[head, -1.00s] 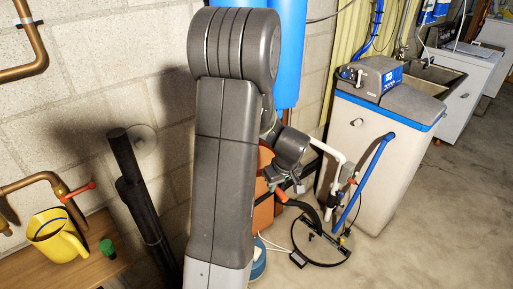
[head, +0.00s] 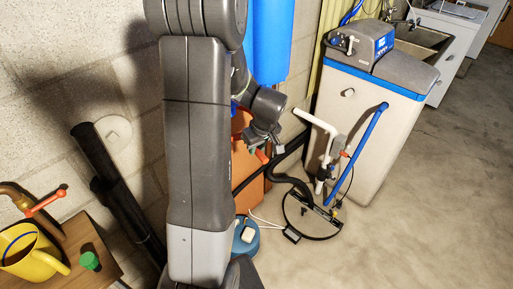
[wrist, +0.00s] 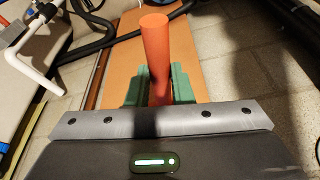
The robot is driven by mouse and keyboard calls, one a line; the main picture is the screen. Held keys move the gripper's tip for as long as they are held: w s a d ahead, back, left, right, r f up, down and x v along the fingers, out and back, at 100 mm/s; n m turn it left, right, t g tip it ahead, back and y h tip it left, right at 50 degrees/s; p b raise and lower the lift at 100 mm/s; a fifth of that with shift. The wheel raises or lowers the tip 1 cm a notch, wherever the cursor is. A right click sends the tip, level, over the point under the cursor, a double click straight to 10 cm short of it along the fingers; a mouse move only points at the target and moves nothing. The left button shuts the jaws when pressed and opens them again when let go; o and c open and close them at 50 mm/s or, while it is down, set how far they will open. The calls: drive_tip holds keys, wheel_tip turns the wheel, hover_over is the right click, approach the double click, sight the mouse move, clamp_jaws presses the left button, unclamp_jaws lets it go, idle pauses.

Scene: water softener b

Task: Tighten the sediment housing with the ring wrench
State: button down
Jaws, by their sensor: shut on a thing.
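My gripper (head: 264,142) is in the middle of the head view, below my dark wrist. In the wrist view its green fingertips (wrist: 158,86) are shut on an orange-red round bar (wrist: 156,45), which I take for the ring wrench's handle. The bar stands up between the fingers, and its free end shows. A small red piece of it also shows under the gripper in the head view (head: 262,157). The wrench's ring is not visible. I cannot make out the sediment housing for certain; my arm covers part of the wall.
An orange board-like thing (head: 250,188) stands behind the gripper. White pipe (head: 317,121), black hose and a blue tube are close on the right, before the softener cabinet (head: 365,125). A yellow jug (head: 30,253) is on the left bench. Floor at right is clear.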

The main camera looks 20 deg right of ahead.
drive_tip(key=shift+b, duration=0.3)
idle(0.5)
drive_tip(key=shift+r+p, duration=1.6)
drive_tip(key=shift+r, duration=1.25)
drive_tip(key=shift+r+p, duration=0.6)
drive_tip(key=shift+r, duration=1)
drive_tip(key=shift+b, duration=0.45)
